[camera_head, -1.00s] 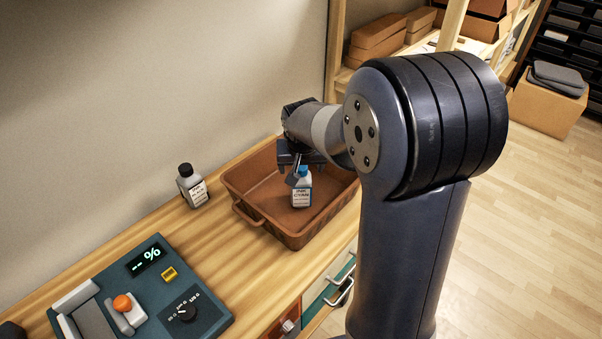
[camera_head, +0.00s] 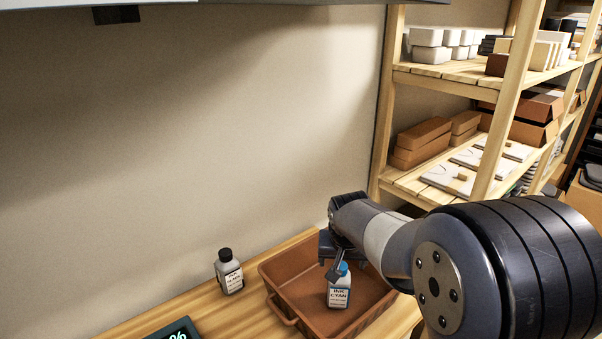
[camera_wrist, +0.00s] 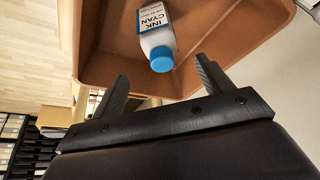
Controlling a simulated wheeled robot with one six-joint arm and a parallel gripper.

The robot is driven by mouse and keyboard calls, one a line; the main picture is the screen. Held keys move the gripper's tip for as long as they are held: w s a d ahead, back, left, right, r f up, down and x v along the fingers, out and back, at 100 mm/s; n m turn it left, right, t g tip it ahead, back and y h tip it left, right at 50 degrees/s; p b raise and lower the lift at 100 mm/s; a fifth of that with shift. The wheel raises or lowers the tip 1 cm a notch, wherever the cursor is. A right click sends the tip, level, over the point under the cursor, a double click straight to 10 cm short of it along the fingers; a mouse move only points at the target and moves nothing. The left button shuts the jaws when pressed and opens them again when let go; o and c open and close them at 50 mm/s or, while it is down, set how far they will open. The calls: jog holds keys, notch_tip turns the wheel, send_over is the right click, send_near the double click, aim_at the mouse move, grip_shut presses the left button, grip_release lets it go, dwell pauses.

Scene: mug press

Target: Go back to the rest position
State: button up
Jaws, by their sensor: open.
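My gripper (camera_wrist: 160,85) is open, with nothing between its fingers; in the head view it (camera_head: 335,262) hangs over the brown tray (camera_head: 283,306). The cyan ink bottle (camera_head: 340,291), white with a blue cap, stands in the tray, close to the gripper. In the wrist view the bottle (camera_wrist: 155,30) lies beyond the fingertips, apart from them, with its cap toward me. The tray's wall (camera_wrist: 235,35) also shows there. My arm hides the tray's right part in the head view.
A black-capped ink bottle (camera_head: 229,272) stands on the wooden counter (camera_head: 205,307), left of the tray. A corner of the teal device (camera_head: 177,330) shows at the bottom edge. A wooden shelf (camera_head: 440,75) with boxes stands at the back right. A cabinet overhangs the top left.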

jog(key=x, duration=1.1)
jog(key=shift+s, duration=0.2)
jog(key=shift+r, duration=0.3)
